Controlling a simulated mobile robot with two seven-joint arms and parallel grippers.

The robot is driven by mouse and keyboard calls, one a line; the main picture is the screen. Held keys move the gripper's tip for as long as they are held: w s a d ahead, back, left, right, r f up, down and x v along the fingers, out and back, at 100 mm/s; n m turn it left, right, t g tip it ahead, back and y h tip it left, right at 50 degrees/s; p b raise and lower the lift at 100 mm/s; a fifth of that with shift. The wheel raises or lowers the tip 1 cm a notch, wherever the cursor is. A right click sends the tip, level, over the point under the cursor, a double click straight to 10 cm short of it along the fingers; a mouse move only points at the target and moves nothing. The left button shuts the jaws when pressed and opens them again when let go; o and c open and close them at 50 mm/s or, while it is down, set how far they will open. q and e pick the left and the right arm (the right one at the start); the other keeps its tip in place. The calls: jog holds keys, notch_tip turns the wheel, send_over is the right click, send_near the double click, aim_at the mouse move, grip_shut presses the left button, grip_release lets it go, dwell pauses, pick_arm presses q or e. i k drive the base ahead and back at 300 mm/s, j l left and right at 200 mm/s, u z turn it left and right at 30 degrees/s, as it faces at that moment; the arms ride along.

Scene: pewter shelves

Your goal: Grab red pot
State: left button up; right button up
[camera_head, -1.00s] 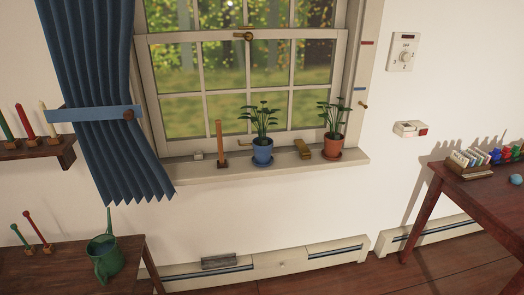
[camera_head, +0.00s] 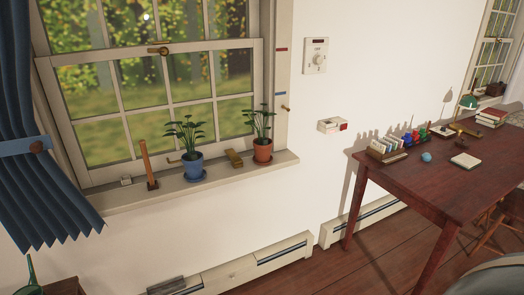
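The red pot (camera_head: 263,151) is a terracotta-red plant pot with a green leafy plant (camera_head: 260,120) in it. It stands upright on a saucer at the right end of the white windowsill (camera_head: 230,179). A blue pot (camera_head: 192,167) with a similar plant stands to its left on the same sill. A small brass-coloured block (camera_head: 234,159) lies between the two pots. Neither of my grippers shows in the head view.
An orange candle (camera_head: 147,164) stands on the sill's left part. A blue curtain (camera_head: 35,170) hangs at the left. A baseboard heater (camera_head: 240,268) runs below. A dark red table (camera_head: 450,181) with books and small items stands at the right. Some wood floor (camera_head: 375,259) is clear between.

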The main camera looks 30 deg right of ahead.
aim_at(263, 146)
jog(key=i+l, duration=0.15)
jog(key=l, duration=0.2)
jog(key=i+l+z, duration=0.1)
jog(key=l, duration=0.25)
jog(key=i+l, duration=0.2)
jog(key=l, duration=0.15)
jog(key=i+l+z, duration=0.1)
jog(key=l, duration=0.25)
jog(key=i, duration=0.05)
